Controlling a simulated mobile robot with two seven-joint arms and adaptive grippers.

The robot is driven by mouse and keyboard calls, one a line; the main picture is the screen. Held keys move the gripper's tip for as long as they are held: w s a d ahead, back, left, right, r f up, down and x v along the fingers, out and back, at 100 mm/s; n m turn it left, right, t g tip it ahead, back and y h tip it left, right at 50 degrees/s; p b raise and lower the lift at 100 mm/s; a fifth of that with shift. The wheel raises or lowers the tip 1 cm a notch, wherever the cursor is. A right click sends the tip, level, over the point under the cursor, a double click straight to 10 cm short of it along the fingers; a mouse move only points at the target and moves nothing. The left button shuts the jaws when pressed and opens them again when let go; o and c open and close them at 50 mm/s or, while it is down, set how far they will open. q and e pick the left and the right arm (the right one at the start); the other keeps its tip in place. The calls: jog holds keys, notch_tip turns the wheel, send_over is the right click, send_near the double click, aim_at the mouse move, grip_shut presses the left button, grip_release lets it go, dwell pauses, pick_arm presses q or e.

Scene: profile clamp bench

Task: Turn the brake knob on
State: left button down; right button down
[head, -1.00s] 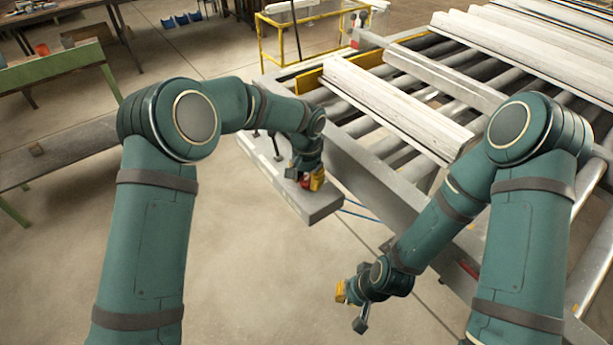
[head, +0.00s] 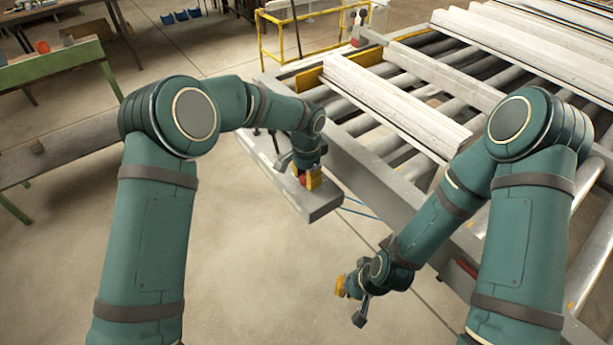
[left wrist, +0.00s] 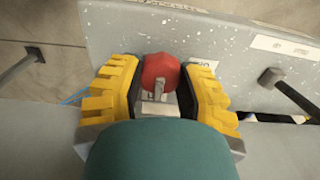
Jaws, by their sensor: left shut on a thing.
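The red brake knob (left wrist: 160,70) sits on a grey panel (head: 318,203) that projects from the roller table. A pale pointer-like strip shows on the knob's near side in the left wrist view. My left gripper (head: 307,180) is shut on the knob, with its yellow ribbed fingers on either side of it; it also shows in the left wrist view (left wrist: 165,85). In the head view the fingers hide much of the knob (head: 302,179). My right gripper (head: 349,303) is open and empty, low over the floor in front of the table.
The roller table (head: 380,190) carries several long white profiles (head: 395,105). Dark posts (left wrist: 290,92) stand on the panel beside the knob. A green-edged bench (head: 55,68) is at the left. The floor between is clear.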

pick_arm(q)
jog(key=shift+f, duration=0.1)
jog(key=shift+c, duration=2.3)
grip_release()
notch_tip(320, 180, up, 12)
